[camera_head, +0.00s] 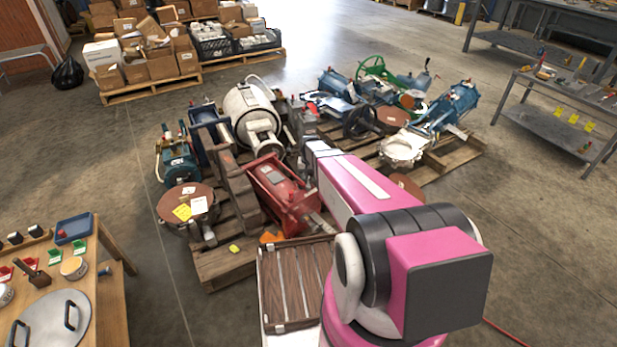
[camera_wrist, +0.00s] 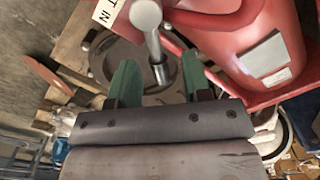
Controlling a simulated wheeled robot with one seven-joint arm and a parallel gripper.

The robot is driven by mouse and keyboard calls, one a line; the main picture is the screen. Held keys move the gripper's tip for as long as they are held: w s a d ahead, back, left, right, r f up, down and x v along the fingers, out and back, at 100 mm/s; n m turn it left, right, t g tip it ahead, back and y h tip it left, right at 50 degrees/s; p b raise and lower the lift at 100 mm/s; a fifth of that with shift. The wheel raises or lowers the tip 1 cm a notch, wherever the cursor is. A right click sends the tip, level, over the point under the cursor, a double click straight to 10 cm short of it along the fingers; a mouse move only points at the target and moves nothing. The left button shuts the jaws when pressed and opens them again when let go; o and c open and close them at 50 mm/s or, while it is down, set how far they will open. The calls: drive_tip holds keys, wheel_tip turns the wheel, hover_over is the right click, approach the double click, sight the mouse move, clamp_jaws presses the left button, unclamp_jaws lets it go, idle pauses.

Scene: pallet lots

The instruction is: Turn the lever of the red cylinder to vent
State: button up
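The red cylinder (camera_head: 285,195) lies on the near pallet, left of my arm in the head view. In the wrist view its red body (camera_wrist: 235,45) fills the upper right, with a pale label plate on it. A grey metal lever (camera_wrist: 153,42) with a rounded end shows at the top centre of the wrist view. My gripper (camera_wrist: 158,80) is open, its two green fingers apart. The lever's lower end appears between the fingers, without visible contact; its depth is unclear. In the head view my arm hides the gripper and lever.
The near pallet (camera_head: 222,268) is crowded with machine parts, including a white tank (camera_head: 248,108). A second loaded pallet (camera_head: 455,158) stands behind right. A wooden table (camera_head: 100,275) is at left, a metal workbench (camera_head: 560,130) at right. A white sign (camera_wrist: 108,12) shows partial lettering.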

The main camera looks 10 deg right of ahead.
clamp_jaws()
drive_tip(key=shift+a, duration=0.1)
drive_tip(key=shift+s+a+n, duration=0.1)
drive_tip(key=shift+a+n, duration=0.45)
drive_tip(key=shift+n, duration=0.8)
drive_tip(key=shift+s+a+n, duration=0.1)
drive_tip(key=shift+a+n, duration=0.45)
drive_tip(key=shift+n, duration=0.75)
drive_tip(key=shift+a+n, duration=0.55)
drive_tip(key=shift+n, duration=0.8)
drive_tip(key=shift+o, duration=0.2)
unclamp_jaws()
